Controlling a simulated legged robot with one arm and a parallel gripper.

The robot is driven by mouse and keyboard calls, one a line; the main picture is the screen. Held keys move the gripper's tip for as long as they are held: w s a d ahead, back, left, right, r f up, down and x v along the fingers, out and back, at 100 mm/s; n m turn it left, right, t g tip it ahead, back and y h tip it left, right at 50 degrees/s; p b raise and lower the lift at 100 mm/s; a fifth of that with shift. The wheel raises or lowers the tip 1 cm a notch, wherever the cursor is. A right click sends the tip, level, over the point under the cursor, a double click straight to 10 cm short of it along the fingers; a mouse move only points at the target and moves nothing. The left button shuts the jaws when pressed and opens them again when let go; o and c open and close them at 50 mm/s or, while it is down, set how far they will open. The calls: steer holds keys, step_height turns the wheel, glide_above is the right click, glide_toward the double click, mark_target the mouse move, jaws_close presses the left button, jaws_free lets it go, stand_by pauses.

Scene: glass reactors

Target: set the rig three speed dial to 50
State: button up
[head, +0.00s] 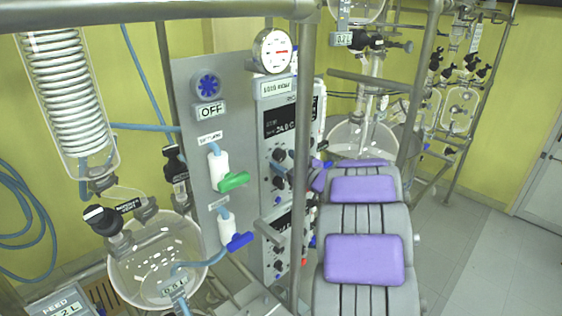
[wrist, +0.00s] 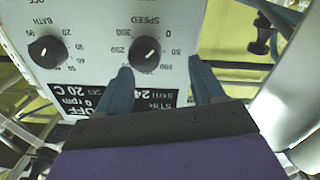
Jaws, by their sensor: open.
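The speed dial (wrist: 145,54) is a round black knob with a white mark, under an upside-down SPEED label on a white panel in the wrist view. Its mark points up and right, toward the side where 0 and 50 are printed; I cannot read its exact value. My gripper (wrist: 160,68) is open, its two blue fingers pointing at the panel. The dial lies between and slightly beyond the fingertips, nearer the left finger; contact is not clear. In the head view my purple-and-grey arm reaches toward the control boxes, and its end is partly hidden behind a metal post.
A similar BATH dial (wrist: 47,51) sits left of the speed dial. A dark display (wrist: 110,98) is partly behind the gripper. In the head view a metal post (head: 300,150) stands before the boxes. A valve panel (head: 210,120) and glass vessel (head: 155,262) are at left; floor is clear at right.

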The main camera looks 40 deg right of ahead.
mark_target(282, 156)
steer(key=w+d, duration=0.3)
steer(key=shift+d+f, duration=0.15)
steer(key=shift+f, duration=0.25)
steer(key=shift+s+a+r, duration=0.1)
steer(key=shift+a+r, duration=0.05)
steer(key=shift+a, duration=0.4)
steer(key=shift+s+a+r, duration=0.1)
steer(key=shift+a+r, duration=0.05)
steer(key=shift+a, duration=0.4)
steer(key=shift+c, duration=0.9)
steer(key=shift+a, duration=0.1)
steer(key=shift+c, duration=0.7)
steer(key=shift+d+f, duration=0.15)
steer(key=shift+d, duration=0.5)
steer(key=c, duration=0.5)
steer(key=shift+c, duration=0.5)
steer(key=shift+a, duration=0.2)
steer(key=shift+c, duration=0.7)
